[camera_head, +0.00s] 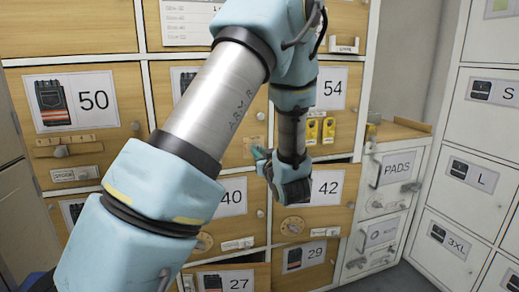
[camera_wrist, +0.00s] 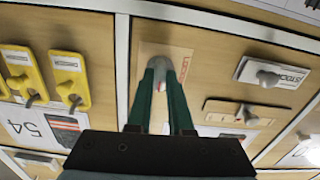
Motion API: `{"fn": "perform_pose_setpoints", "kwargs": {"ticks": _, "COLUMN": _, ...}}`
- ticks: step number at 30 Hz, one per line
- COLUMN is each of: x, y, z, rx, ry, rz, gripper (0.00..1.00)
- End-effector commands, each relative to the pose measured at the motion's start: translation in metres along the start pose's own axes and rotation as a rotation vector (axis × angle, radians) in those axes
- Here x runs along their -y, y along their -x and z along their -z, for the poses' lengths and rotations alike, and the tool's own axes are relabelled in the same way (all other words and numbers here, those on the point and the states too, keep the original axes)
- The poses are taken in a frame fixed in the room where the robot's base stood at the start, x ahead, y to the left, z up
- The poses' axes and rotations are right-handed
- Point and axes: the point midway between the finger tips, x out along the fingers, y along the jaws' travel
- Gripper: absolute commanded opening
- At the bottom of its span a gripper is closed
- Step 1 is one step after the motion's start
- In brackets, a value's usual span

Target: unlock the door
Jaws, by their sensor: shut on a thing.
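The wooden door (camera_head: 250,115) in the middle column is mostly covered by my arm, and its number is hidden. A small tan plate (camera_head: 252,141) with a knob sits low on it. The plate (camera_wrist: 182,58) also shows in the wrist view, turned over, with reddish lettering too small to read surely. My gripper (camera_head: 259,153) is at this plate. In the wrist view my gripper (camera_wrist: 160,67) has its green fingers on both sides of a pale metal knob (camera_wrist: 160,62) and is shut on it. The knob's turn is mostly hidden by the fingers.
Door 50 (camera_head: 84,101) at the left has a wooden slide bolt. Doors 40 and 42 (camera_head: 326,187) with round dials lie below. White lockers (camera_head: 477,145) stand right, with bare floor before them.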

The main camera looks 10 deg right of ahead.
Motion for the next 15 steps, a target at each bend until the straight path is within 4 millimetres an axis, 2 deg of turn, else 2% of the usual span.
{"fn": "perform_pose_setpoints", "kwargs": {"ticks": 15, "x": 0.0001, "y": 0.0003, "z": -0.0016, "rx": 0.003, "ry": -0.077, "rz": 0.0, "gripper": 0.0}}
